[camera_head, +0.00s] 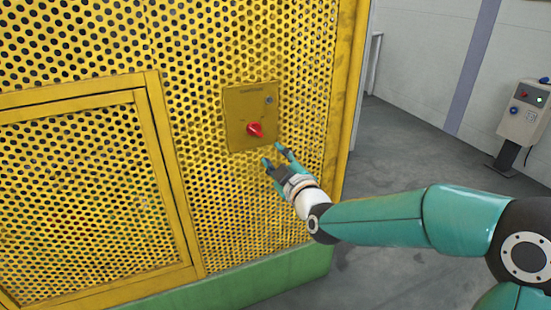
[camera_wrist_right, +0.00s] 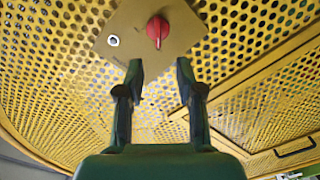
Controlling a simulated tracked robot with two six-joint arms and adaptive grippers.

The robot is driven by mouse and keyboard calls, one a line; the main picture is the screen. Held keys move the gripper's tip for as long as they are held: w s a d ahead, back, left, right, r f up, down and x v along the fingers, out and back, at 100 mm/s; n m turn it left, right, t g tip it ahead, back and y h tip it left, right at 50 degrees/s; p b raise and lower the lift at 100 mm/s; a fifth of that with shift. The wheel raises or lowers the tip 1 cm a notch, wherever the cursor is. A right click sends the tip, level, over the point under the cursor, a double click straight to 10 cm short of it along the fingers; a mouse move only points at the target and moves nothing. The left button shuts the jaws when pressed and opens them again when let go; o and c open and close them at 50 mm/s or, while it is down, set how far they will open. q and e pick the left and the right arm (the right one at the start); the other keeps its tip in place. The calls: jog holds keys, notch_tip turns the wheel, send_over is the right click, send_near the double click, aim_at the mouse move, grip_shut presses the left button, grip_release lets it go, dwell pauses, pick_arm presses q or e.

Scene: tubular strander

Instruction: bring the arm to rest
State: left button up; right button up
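My right arm, in teal and black, reaches in from the right of the head view. Its gripper (camera_head: 274,155) is open and empty, just below and right of a red rotary switch (camera_head: 255,130). The switch sits on a yellow plate (camera_head: 240,104) on the perforated guard. In the right wrist view the two fingers of the right gripper (camera_wrist_right: 158,75) stand apart, with the red switch (camera_wrist_right: 157,30) beyond and above the gap between them. No contact with the switch shows. My left gripper is in neither view.
The yellow perforated guard (camera_head: 240,205) fills the left and middle, with a framed panel (camera_head: 160,130) at left and a green base (camera_head: 235,292) below. A grey control pedestal (camera_head: 524,115) stands far right by the wall. Grey floor (camera_head: 400,150) is clear between.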

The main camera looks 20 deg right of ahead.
jog(key=shift+d, duration=0.1)
jog(key=s+a+f+m+g+y, duration=0.1)
jog(key=s+a+f+g, duration=0.2)
jog(key=f, duration=1.2)
jog(key=s+f+g, duration=0.3)
jog(key=f+g, duration=0.2)
jog(key=f, duration=1.1)
jog(key=s+a+f+m+g+y, duration=0.1)
jog(key=s+a+f+m+g, duration=0.3)
jog(key=s+f, duration=0.85)
jog(key=s+a+f+m+g+y, duration=0.1)
jog(key=s+a+f+m+g, duration=0.15)
jog(key=s, duration=0.45)
jog(key=s+a+f+m+g, duration=0.1)
jog(key=s+m+g, duration=0.25)
jog(key=s, duration=0.35)
notch_tip(320, 180, up, 23)
jog(key=p, duration=2.2)
jog(key=shift+m+t+p, duration=0.3)
jog(key=shift+p, duration=0.1)
jog(key=shift+o, duration=0.2)
jog(key=shift+d+f, duration=0.1)
